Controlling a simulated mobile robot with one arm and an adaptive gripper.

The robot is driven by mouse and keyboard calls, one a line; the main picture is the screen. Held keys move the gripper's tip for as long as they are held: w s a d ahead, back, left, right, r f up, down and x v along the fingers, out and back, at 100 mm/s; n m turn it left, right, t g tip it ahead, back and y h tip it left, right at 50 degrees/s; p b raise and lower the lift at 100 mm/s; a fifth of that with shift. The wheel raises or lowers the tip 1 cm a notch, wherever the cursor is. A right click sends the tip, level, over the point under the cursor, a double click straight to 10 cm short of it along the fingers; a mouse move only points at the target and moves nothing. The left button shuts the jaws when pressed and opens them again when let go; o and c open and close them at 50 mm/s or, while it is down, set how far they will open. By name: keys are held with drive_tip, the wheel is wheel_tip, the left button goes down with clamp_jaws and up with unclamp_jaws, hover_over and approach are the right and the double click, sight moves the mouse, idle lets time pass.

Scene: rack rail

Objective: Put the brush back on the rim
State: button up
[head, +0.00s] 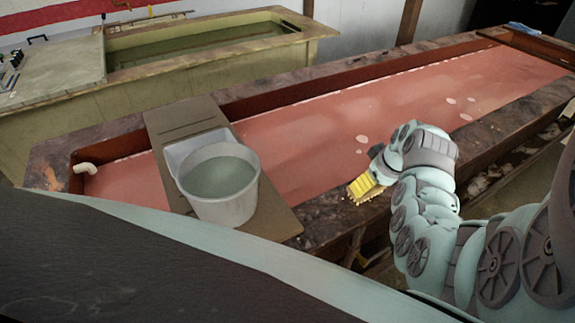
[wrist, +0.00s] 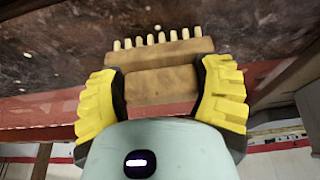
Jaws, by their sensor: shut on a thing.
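The brush (wrist: 160,85), a pale wooden block with a row of short pegs along one edge, is between the yellow fingers of my gripper (wrist: 162,76) in the wrist view. The fingers are shut on its two sides. In the head view my gripper (head: 365,187) is at the inner edge of the near rim (head: 325,212) of the long red-bottomed trough; I cannot pick out the brush there. The worn brown rim also shows beyond the pegs in the wrist view (wrist: 60,50). I cannot tell whether the brush touches it.
A white bucket (head: 238,203) of greenish liquid and a pale tray (head: 190,145) stand on a brown board (head: 265,218) across the trough, left of my gripper. A second, greenish trough (head: 312,40) stands behind. The near rim between board and gripper looks clear.

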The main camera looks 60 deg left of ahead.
drive_tip(key=shift+f, duration=0.1)
drive_tip(key=o, duration=1.2)
drive_tip(key=shift+b+v, duration=0.3)
drive_tip(key=shift+v, duration=0.7)
drive_tip(key=p+v, duration=0.4)
drive_tip(key=v, duration=0.6)
drive_tip(key=shift+w, duration=0.1)
